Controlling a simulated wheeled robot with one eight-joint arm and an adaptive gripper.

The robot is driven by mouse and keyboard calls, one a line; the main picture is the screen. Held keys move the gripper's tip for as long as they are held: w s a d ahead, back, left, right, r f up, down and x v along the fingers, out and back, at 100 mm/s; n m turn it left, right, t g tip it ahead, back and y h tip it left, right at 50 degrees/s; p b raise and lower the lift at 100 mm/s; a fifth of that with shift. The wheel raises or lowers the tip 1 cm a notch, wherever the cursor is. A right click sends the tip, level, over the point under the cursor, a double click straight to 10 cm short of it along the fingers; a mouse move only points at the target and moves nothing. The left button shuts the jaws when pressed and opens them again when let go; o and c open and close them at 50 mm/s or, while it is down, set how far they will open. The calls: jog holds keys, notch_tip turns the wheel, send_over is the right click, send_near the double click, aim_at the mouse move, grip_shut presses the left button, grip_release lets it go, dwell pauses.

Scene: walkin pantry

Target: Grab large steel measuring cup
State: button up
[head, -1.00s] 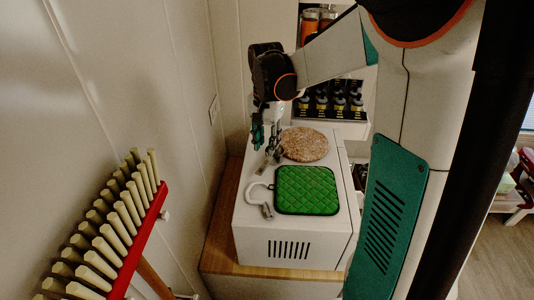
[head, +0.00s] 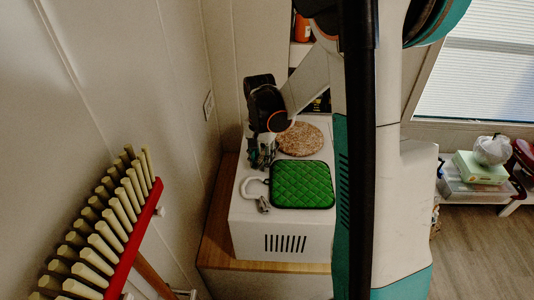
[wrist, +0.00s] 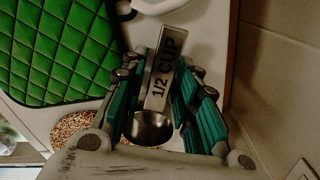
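The steel measuring cup (wrist: 160,82) shows in the wrist view, with "1/2 CUP" on its flat handle and a shiny round bowl nearer my palm. My gripper (wrist: 167,75) is open around it, with a green-padded finger on each side of the handle. Small gaps seem to remain between fingers and handle; contact is hard to judge. In the head view my gripper (head: 261,160) points down over the back left of the white appliance top (head: 241,210), and it hides most of the cup.
A green quilted pot holder (head: 302,185) lies right of my gripper, close to it. A round speckled cork-like trivet (head: 301,139) lies behind. A white hook-shaped item (head: 257,187) lies in front.

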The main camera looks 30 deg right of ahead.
jog(key=shift+c, duration=0.5)
grip_shut()
jog(key=shift+r, duration=0.1)
